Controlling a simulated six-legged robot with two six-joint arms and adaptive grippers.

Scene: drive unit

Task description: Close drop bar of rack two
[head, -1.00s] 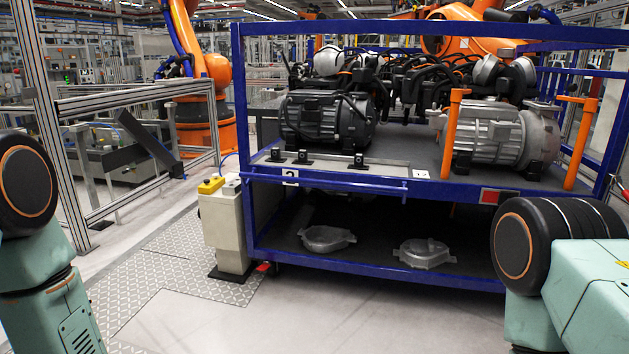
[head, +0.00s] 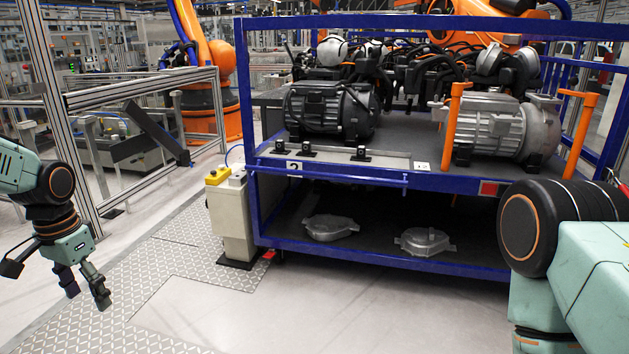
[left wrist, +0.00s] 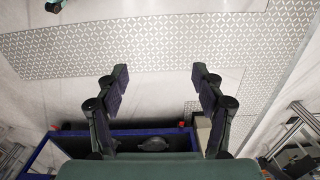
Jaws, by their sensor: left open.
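A thin blue bar (head: 345,179) runs along the front below that edge, lying low, and looks like the drop bar. My left gripper (head: 87,288) hangs open and empty at the far left, pointing down, well apart from the rack. In the left wrist view its two fingers (left wrist: 158,76) are spread, with the rack's blue frame (left wrist: 70,134) below them. My right gripper is not in view; only my right arm shows.
A dark motor (head: 330,110) and a silver motor (head: 495,130) sit on the upper shelf. Orange posts (head: 453,125) stand beside the silver one. A beige box (head: 232,218) stands at the rack's left corner. The floor (head: 270,315) in front is clear.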

